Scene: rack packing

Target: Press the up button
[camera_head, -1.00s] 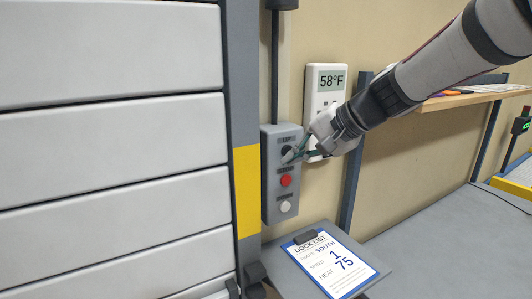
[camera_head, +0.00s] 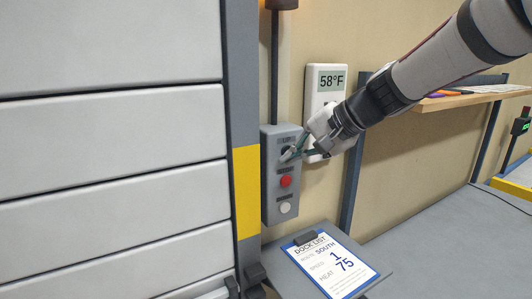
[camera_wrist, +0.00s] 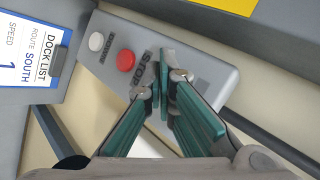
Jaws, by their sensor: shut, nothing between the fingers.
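A grey control box (camera_head: 269,185) hangs on the wall beside the shutter door. It carries a dark top button (camera_head: 287,150), a red button (camera_head: 286,182) and a white button (camera_head: 285,208) in a column. The label over the top button is too small to read. My gripper (camera_head: 291,156) is shut and empty, its fingertips at the top button, seemingly touching it. In the wrist view the green fingers (camera_wrist: 168,82) lie over the box face past the word STOP and hide the top button.
The white slatted shutter door (camera_head: 100,130) fills the left. A 58°F thermostat (camera_head: 328,83) hangs close behind my gripper. A dock list clipboard (camera_head: 330,265) lies below the box on a grey surface. A wooden shelf (camera_head: 470,98) is at right.

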